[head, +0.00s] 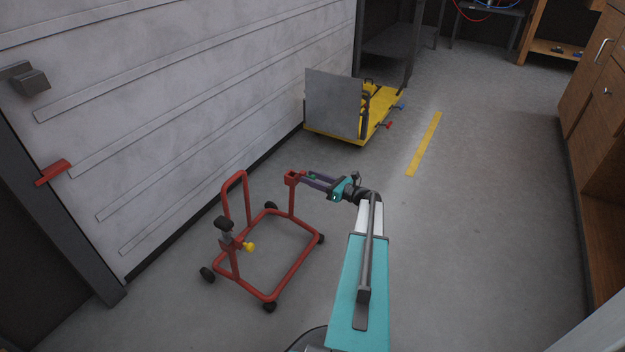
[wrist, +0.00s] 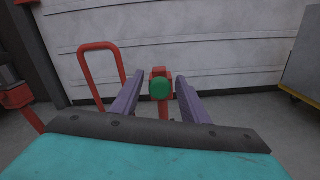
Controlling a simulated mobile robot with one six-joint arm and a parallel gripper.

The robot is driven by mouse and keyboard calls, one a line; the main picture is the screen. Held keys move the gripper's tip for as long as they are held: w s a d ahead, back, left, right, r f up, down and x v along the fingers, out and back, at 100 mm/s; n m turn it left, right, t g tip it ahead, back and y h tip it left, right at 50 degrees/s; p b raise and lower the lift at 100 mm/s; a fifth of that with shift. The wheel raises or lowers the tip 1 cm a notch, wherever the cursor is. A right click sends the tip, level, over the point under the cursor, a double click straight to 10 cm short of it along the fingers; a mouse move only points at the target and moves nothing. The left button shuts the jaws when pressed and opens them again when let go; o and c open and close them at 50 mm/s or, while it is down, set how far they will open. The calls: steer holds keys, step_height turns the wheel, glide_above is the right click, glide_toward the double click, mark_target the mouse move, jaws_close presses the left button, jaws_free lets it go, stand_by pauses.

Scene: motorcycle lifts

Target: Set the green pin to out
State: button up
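The green pin (wrist: 160,88) shows its round knob end-on in the wrist view, at the front of a red post (wrist: 161,72) of the red wheeled stand (head: 292,260). In the head view the post top (head: 293,178) is just left of my fingertips, and a bit of green shows by the fingers. My gripper (wrist: 160,82) is open. Its two purple fingers stand left and right of the green knob, with a visible gap on each side. In the head view my gripper (head: 309,178) points left toward the post. How far the pin sticks out cannot be told.
A yellow pin (head: 249,246) sits on the stand's near left post, below a dark block. A white ribbed wall (head: 180,100) stands behind. A yellow lift (head: 378,112) with a grey plate is farther back. Wooden cabinets (head: 595,80) line the right. Floor between is clear.

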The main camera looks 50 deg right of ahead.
jaws_close()
steer(key=p+v, duration=0.2)
steer(key=v, duration=0.1)
stand_by(0.5)
steer(key=shift+o, duration=0.9)
jaws_free()
steer(key=p+v, duration=0.3)
steer(key=v, duration=1)
steer(key=shift+s+p, duration=0.3)
steer(key=shift+s, duration=0.05)
